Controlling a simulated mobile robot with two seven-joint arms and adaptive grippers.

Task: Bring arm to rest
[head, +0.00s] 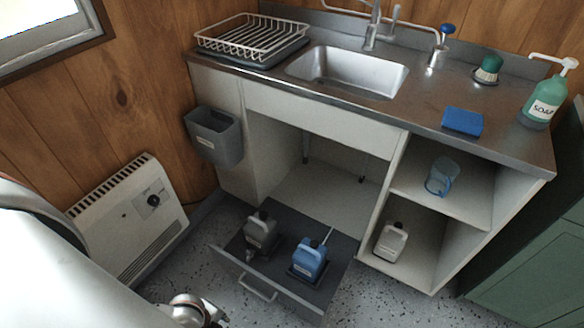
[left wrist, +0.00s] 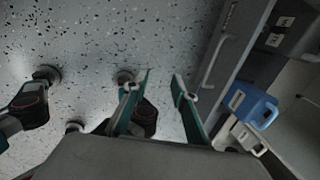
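My left gripper (left wrist: 163,74) shows in the left wrist view with its two fingers apart and nothing between them, above the speckled floor. A drawer handle (left wrist: 213,60) is to the right of its fingers, apart from them. In the head view my white left arm fills the lower left corner; I cannot make out the fingers there. My right gripper is in neither view.
An open drawer (head: 290,293) holds a grey jug (head: 261,232) and a blue jug (head: 309,259). A heater (head: 128,222) stands at left, close to my arm. A bin (head: 214,138) hangs on the sink cabinet (head: 222,87). Speckled floor (head: 395,306) is bare at front right.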

